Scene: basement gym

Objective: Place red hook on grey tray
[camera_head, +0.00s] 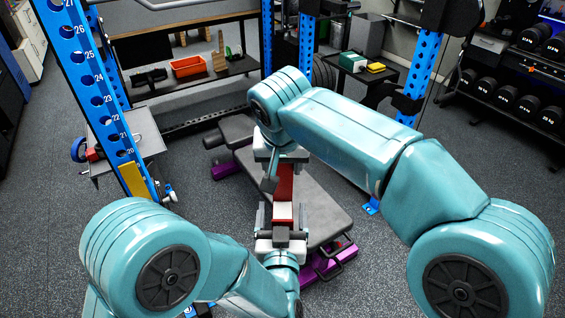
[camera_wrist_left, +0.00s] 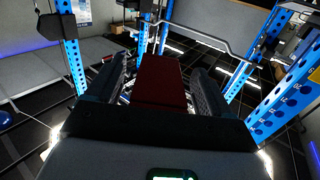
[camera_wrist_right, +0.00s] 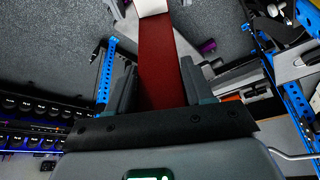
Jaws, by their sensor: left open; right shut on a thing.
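The red hook (camera_head: 285,185) is a long red piece with a white section, held over the bench; its full shape is partly hidden. My right gripper (camera_head: 274,172) is shut on its far part, which also shows between the fingers in the right wrist view (camera_wrist_right: 158,65). My left gripper (camera_head: 282,219) is open at its near end, with a finger on each side of the red surface (camera_wrist_left: 161,82) in the left wrist view. Whether these fingers touch it I cannot tell. The grey tray (camera_head: 143,127) is at the left, behind the blue upright, with a small red and black thing (camera_head: 94,154) at its left edge.
A grey padded bench (camera_head: 325,215) with purple feet lies below the grippers. A numbered blue upright (camera_head: 95,85) stands by the tray, and another (camera_head: 421,75) stands to the right. A shelf with an orange bin (camera_head: 188,66) is behind. A dumbbell rack (camera_head: 505,90) is far right.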

